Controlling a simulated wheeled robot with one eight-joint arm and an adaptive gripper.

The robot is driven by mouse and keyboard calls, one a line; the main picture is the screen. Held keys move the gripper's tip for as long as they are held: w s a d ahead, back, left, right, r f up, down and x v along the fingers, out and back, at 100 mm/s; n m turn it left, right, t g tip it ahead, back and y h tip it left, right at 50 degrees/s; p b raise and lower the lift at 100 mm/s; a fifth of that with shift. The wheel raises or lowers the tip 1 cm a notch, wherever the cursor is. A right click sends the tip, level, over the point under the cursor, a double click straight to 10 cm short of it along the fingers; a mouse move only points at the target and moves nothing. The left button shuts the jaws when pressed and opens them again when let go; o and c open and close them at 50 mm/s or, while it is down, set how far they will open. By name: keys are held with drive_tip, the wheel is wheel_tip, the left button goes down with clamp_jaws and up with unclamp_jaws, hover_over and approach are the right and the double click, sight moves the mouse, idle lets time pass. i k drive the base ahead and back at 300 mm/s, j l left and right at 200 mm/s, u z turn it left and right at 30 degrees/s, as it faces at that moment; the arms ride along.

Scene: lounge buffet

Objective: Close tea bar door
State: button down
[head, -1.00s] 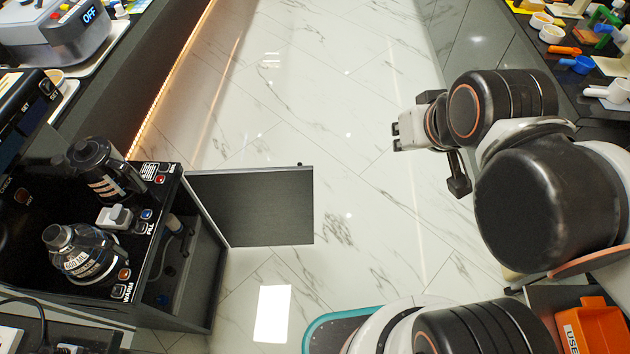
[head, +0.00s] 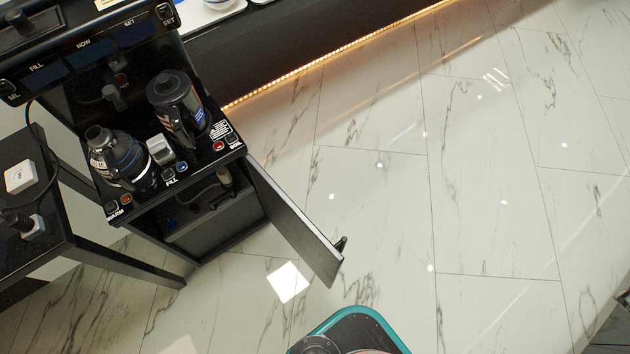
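The tea bar (head: 150,208) is a black cabinet at the left of the head view, with a control panel, two bottles on its top and an open compartment below. Its dark door (head: 295,222) stands open, swung out to the right over the floor. A small black handle (head: 341,244) shows at the door's free edge. The compartment interior (head: 212,205) is visible, with hoses inside. My gripper is not in view.
A dark side table (head: 45,225) with a white plug and adapter stands left of the tea bar. A counter (head: 280,45) with a lit lower edge runs behind it. The marble floor (head: 400,190) right of the door is clear. My teal-edged base shows at the bottom.

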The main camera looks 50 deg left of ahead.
sight(324, 259)
drive_tip(key=i+u, duration=0.25)
drive_tip(key=u, duration=0.15)
drive_tip(key=i+l+u, duration=0.1)
drive_tip(key=i+u, duration=0.15)
drive_tip(key=u, duration=0.15)
drive_tip(key=i+l+u, duration=0.15)
drive_tip(key=u, duration=0.25)
drive_tip(key=i+l+u, duration=0.25)
drive_tip(key=u, duration=0.2)
drive_tip(key=i+u, duration=0.1)
drive_tip(key=u, duration=0.35)
drive_tip(key=i+l+u, duration=0.1)
drive_tip(key=u, duration=0.4)
drive_tip(key=i+l+u, duration=0.1)
drive_tip(key=u, duration=0.35)
drive_tip(key=l+u, duration=0.25)
drive_tip(key=u, duration=0.2)
drive_tip(key=l+u, duration=0.2)
drive_tip(key=u, duration=0.25)
drive_tip(key=k+l+u, duration=0.1)
drive_tip(key=l+u, duration=0.15)
drive_tip(key=k+l+u, duration=0.25)
drive_tip(key=k+l+z, duration=0.1)
drive_tip(key=k, duration=0.25)
drive_tip(key=k+l+z, duration=0.15)
drive_tip(key=k, duration=0.2)
